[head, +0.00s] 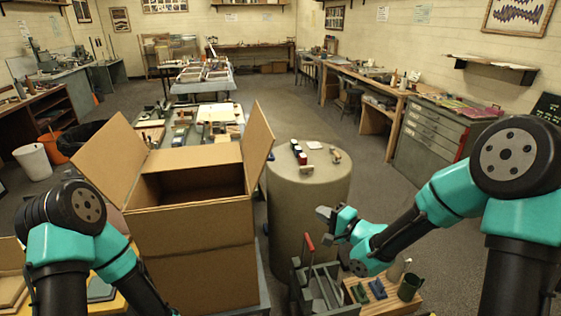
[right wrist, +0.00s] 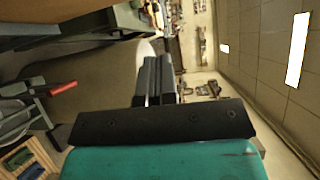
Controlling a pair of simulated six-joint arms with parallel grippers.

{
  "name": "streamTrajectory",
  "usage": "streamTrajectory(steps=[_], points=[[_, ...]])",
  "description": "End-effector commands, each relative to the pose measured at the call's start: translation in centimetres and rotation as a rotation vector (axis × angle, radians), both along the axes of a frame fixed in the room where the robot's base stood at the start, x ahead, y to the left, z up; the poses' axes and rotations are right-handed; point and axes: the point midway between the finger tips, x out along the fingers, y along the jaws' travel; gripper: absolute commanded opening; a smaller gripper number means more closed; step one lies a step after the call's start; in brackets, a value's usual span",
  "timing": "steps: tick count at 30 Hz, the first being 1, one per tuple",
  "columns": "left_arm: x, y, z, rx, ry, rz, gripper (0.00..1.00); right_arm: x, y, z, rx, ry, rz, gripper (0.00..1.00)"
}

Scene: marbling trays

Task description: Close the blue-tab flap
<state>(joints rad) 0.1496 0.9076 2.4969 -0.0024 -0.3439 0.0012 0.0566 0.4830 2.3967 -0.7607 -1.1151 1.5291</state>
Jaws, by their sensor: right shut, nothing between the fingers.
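A brown cardboard box (head: 195,275) stands open at centre left in the head view. Its left flap (head: 108,160) leans outward and its right flap (head: 257,142) stands nearly upright. A far flap (head: 192,158) rises behind the opening. I cannot make out a blue tab on any flap for certain. My right gripper (head: 326,213) is shut and empty, to the right of the box and apart from it. Its closed fingers also show in the right wrist view (right wrist: 154,82). My left arm comes in at the lower left; its gripper is out of view.
A round grey pedestal (head: 310,195) with small items stands right of the box. A worktable (head: 225,133) lies behind the box.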

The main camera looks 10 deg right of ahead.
Motion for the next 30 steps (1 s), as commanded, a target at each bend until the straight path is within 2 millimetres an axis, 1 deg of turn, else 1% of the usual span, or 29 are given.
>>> streamTrajectory(steps=[1, 3, 6, 9, 12, 23, 26, 30], points=[[-0.1, 0.0, -0.1, 0.000, 0.002, -0.002, 0.89, 0.0, 0.4, 2.7, 0.074, -0.029, 0.028, 0.00], [-0.2, -0.1, -0.1, 0.000, 0.002, -0.003, 0.89, -0.3, 0.8, 5.9, 0.175, -0.050, 0.076, 0.00], [-0.3, -0.1, -0.1, 0.000, 0.003, -0.004, 0.89, -1.0, 1.4, 9.4, 0.289, -0.065, 0.143, 0.00], [-0.3, -0.1, -0.1, 0.000, 0.002, -0.005, 0.89, -1.5, 1.7, 11.3, 0.354, -0.066, 0.191, 0.00], [-0.3, -0.1, -0.1, 0.000, 0.003, -0.005, 0.89, -1.8, 1.9, 12.1, 0.380, -0.066, 0.212, 0.00], [-0.3, -0.1, -0.1, 0.000, 0.002, -0.005, 0.89, -1.7, 2.0, 12.1, 0.380, -0.065, 0.211, 0.00], [-0.3, -0.1, -0.1, 0.000, 0.002, -0.005, 0.89, -1.3, 2.4, 12.2, 0.380, -0.065, 0.211, 0.00], [-0.3, -0.1, -0.1, 0.000, 0.002, -0.005, 0.89, -0.4, 3.6, 12.6, 0.379, -0.065, 0.213, 0.00]])
